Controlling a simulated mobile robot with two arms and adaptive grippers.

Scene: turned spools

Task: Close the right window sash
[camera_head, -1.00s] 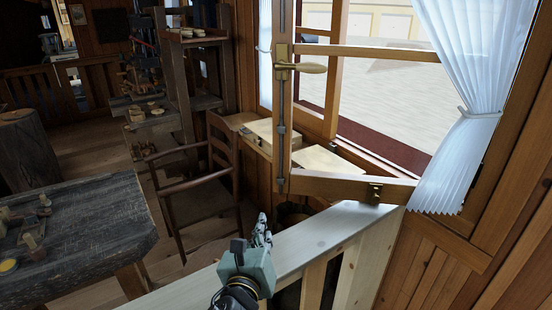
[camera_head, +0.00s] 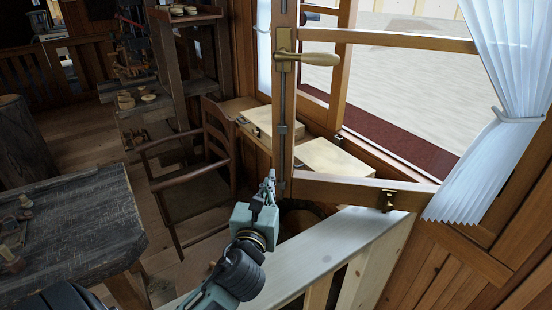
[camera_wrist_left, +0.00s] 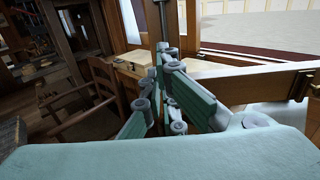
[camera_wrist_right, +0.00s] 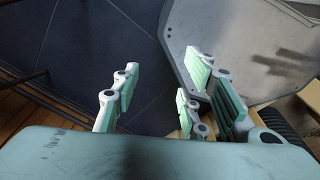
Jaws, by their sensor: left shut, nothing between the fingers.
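The right window sash is a wooden frame that stands open, swung into the room. Its free stile (camera_head: 284,120) carries a brass handle (camera_head: 318,58), and its bottom rail (camera_head: 345,189) runs right to a brass fitting near the curtain. My left gripper (camera_head: 269,180) is shut and empty, just left of the stile's lower end; I cannot tell whether it touches. In the left wrist view the closed fingers (camera_wrist_left: 163,62) point toward the stile, and the rail (camera_wrist_left: 250,82) shows at right. My right gripper (camera_wrist_right: 160,88) shows only in its wrist view, fingers apart and empty.
A chair (camera_head: 195,175) and a dark worktable (camera_head: 85,225) stand left. Pale boxes (camera_head: 330,155) sit by the sill. A white curtain (camera_head: 505,110) hangs at right. The other sash (camera_head: 334,75) is also open.

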